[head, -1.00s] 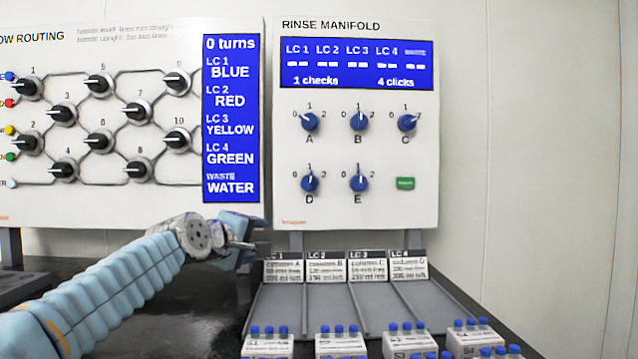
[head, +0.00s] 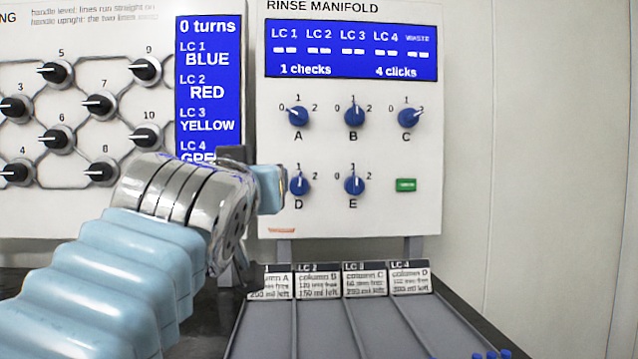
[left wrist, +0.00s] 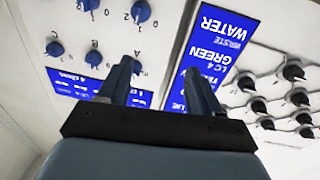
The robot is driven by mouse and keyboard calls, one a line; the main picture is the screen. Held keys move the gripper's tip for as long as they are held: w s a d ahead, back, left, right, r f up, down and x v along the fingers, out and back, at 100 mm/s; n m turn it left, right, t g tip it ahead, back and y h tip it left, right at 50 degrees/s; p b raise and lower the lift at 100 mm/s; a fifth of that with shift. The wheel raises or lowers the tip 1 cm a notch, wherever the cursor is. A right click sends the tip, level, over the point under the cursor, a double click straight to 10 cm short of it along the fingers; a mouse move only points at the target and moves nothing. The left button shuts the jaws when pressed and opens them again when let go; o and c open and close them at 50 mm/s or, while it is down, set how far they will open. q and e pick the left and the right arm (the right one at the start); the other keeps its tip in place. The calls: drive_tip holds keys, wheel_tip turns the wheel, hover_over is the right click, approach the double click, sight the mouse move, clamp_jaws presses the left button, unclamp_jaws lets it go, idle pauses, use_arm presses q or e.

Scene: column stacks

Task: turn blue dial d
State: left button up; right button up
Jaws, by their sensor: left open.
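Blue dial D (head: 298,185) is in the lower left of the rinse manifold panel (head: 425,215), its pointer roughly upright toward 1. My left gripper (head: 272,188) is just left of dial D in the head view and hides its 0 mark. I cannot tell whether they touch there. In the left wrist view the panel appears upside down and dial D (left wrist: 141,11) is near the top. The open left fingers (left wrist: 160,68) are apart with nothing between them, and dial D lies beyond their tips. My right gripper is not in view.
Dials A (head: 298,116), B (head: 354,114), C (head: 409,117) and E (head: 354,184) and a green button (head: 405,185) share the panel. The flow routing panel (head: 80,215) is at left. Labelled column trays (head: 318,325) lie below. The panel's right side is clear.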

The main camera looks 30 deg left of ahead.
use_arm(q)
drive_tip(key=m, duration=0.2)
approach(298, 186)
drive_tip(key=shift+g, duration=0.3)
drive_tip(key=p+x, duration=0.1)
drive_tip(key=x, duration=0.2)
drive_tip(key=p+x, duration=0.1)
drive_tip(key=x, duration=0.2)
drive_tip(key=p+x, duration=0.1)
drive_tip(key=x, duration=0.3)
drive_tip(key=shift+d+r, duration=0.1)
drive_tip(key=shift+r, duration=0.25)
drive_tip(key=c, duration=1)
drive_tip(key=shift+f+n+b, duration=0.2)
drive_tip(key=shift+n+b, duration=0.15)
drive_tip(key=shift+n, duration=0.15)
drive_tip(key=shift+c, duration=0.2)
drive_tip(key=shift+n, duration=0.4)
drive_tip(key=shift+r, duration=0.15)
drive_tip(key=o, duration=1)
drive_tip(key=shift+o, duration=0.2)
